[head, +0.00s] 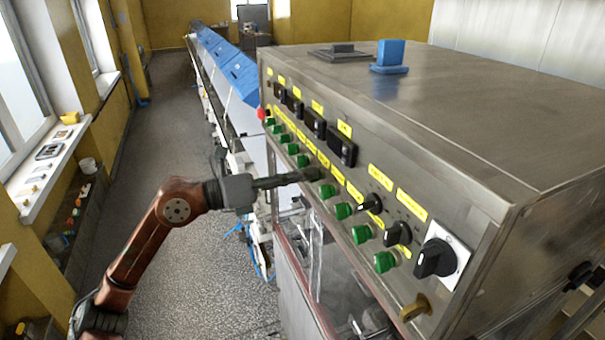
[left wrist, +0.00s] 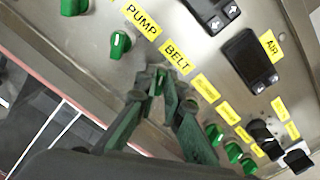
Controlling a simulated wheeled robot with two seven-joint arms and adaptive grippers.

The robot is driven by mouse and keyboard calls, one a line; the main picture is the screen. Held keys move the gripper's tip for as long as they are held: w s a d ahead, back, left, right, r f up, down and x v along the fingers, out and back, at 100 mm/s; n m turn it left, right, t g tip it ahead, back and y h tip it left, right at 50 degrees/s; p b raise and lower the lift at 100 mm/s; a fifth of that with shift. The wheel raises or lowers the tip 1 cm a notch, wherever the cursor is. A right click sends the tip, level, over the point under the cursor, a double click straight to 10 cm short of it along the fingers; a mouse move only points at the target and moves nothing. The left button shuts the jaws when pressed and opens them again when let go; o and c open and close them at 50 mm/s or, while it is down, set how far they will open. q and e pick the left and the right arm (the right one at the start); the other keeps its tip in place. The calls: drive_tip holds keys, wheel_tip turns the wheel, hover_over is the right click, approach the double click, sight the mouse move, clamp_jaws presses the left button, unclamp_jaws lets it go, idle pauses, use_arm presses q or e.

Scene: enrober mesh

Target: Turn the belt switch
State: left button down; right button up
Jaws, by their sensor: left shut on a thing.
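The belt switch sits below the yellow BELT label (left wrist: 176,57) on the steel control panel. The switch itself is mostly hidden between my fingertips. My left gripper (left wrist: 165,84) is shut on it, its two fingers converging at the panel. In the head view my left gripper (head: 316,174) reaches in from the left and touches the panel at the row of green knobs. How far the switch is turned cannot be seen. My right gripper is not in view.
The green PUMP switch (left wrist: 120,44) is close beside the gripper. Other green knobs (head: 343,211) continue along the row. Black rocker switches (head: 342,149) and a large black rotary switch (head: 436,259) are on the same panel. The floor (head: 200,270) left of the machine is clear.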

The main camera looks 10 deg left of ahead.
use_arm(q)
drive_tip(key=shift+f, duration=0.1)
drive_tip(key=c, duration=2)
unclamp_jaws()
drive_tip(key=shift+c, duration=0.2)
drive_tip(key=v, duration=1.2)
